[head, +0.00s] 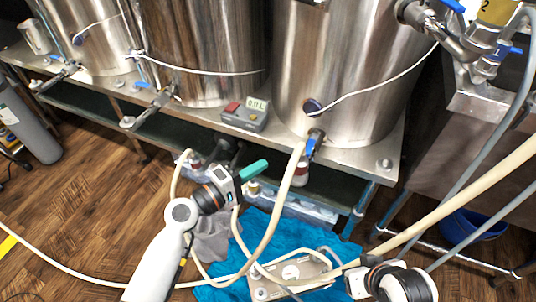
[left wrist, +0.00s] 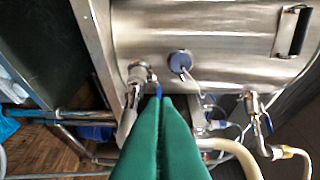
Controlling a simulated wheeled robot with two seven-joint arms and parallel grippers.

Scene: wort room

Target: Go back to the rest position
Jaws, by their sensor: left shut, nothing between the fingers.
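My left gripper (head: 254,169) is in the middle of the head view, in front of the lower shelf of the kettle stand. Its green fingers point right and are shut with nothing between them. In the left wrist view the green fingers (left wrist: 160,125) lie together, with a steel kettle (left wrist: 220,45) and its valve beyond them. My right gripper (head: 360,283) shows only in part at the bottom right of the head view, near the pump plate; its fingertips cannot be made out.
Several steel kettles (head: 345,70) stand on a steel bench (head: 365,158) with a grey control box (head: 245,115). Pale hoses (head: 285,195) loop close to my left gripper. A pump plate (head: 290,272) lies on a blue cloth (head: 225,290). A blue bowl (head: 470,227) is at right. Wooden floor lies left.

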